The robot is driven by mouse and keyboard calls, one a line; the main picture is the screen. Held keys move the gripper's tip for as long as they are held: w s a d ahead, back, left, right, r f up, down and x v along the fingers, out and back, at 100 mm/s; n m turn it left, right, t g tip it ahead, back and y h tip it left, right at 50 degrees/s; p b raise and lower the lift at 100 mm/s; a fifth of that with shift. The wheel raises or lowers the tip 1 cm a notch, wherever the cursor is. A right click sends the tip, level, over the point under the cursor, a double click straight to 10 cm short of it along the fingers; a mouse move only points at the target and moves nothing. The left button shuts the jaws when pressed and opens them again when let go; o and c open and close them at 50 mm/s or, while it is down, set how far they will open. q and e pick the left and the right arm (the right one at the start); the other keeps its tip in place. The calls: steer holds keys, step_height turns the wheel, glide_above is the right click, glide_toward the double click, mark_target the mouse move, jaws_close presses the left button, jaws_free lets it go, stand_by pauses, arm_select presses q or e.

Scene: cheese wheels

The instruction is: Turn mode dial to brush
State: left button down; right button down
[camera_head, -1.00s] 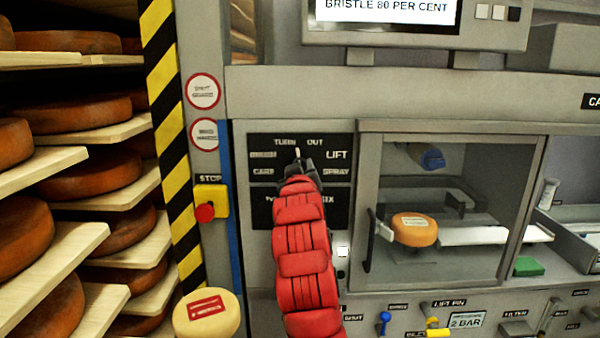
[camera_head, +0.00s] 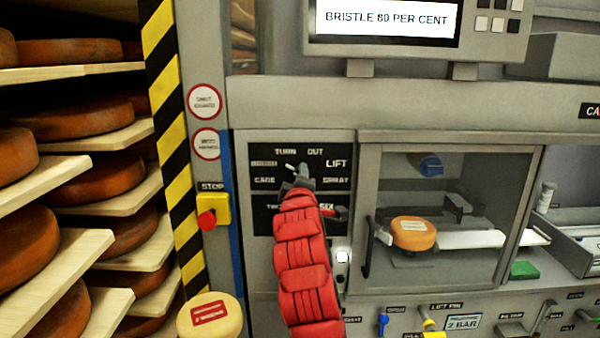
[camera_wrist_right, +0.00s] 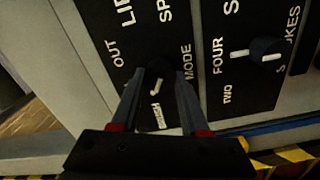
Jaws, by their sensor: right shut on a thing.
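The mode dial sits on a black panel (camera_head: 262,183) labelled TURN, OUT, LIFT and SPRAY, with further labels on the left that are hard to read. My right gripper (camera_head: 300,178) reaches up to it from below and covers most of it. The dial's white pointer (camera_head: 290,166) points up and left, toward the left-hand labels. In the right wrist view the dark dial (camera_wrist_right: 159,72) is between the two fingers of my right gripper (camera_wrist_right: 158,82), which are shut on it. My left gripper is not in view.
A second dial (camera_wrist_right: 268,48), with FOUR and STROKES labels, is close beside the mode dial. A red stop button (camera_head: 207,219) is to the left. A glass-doored cabinet (camera_head: 368,190) holding an orange cheese wheel (camera_head: 413,233) stands right. The screen (camera_head: 385,18) reads BRISTLE 80 PER CENT.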

steer(key=shift+n+p, duration=0.35)
steer(key=shift+n, duration=0.25)
steer(key=shift+f, duration=0.1)
steer(key=shift+c, duration=2.1)
jaws_free()
steer(key=s+b, duration=0.4)
steer(key=s, duration=1.3)
steer(key=shift+s+b, duration=0.2)
steer(key=shift+b, duration=0.1)
